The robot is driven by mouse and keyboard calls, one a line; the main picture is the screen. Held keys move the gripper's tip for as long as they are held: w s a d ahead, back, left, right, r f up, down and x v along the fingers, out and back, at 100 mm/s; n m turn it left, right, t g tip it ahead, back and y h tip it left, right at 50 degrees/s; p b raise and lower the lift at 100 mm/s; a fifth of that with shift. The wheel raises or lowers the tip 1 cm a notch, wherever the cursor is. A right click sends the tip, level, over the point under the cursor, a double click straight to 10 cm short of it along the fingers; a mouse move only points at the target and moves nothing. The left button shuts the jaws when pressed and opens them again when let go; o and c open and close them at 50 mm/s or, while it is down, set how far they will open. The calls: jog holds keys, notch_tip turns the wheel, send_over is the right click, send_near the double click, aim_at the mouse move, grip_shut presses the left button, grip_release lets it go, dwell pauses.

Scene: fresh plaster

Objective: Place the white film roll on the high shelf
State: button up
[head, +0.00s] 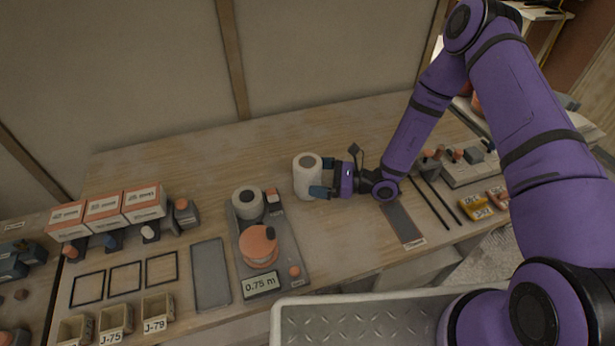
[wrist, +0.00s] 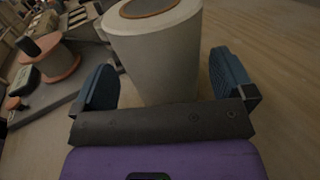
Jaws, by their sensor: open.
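A white film roll (head: 306,180) stands upright on the wooden workbench, with a brown core showing on top. My gripper (head: 323,177) is low over the bench at the roll's right side. Its two blue fingers are open, one on either side of the roll. In the wrist view the roll (wrist: 155,58) stands between the spread fingers, with a visible gap at the right finger; contact at the left finger is unclear. I cannot make out the high shelf with certainty; a pale ledge (head: 540,12) shows at the top right.
The dark tray (head: 290,246) holds an orange spool (head: 259,246) and a "0.75 m" label. Boxes (head: 104,208) and small bins (head: 116,320) are at the left. Dark rods and yellow items (head: 472,207) lie at the right. The bench behind the roll is clear.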

aim_at(308, 175)
jog(key=shift+w+a, duration=0.2)
jog(key=shift+a, duration=0.55)
jog(key=shift+w+a, duration=0.15)
jog(key=shift+a, duration=0.55)
jog(key=c, duration=1.1)
jog(key=shift+o, duration=0.2)
jog(key=shift+r, duration=0.1)
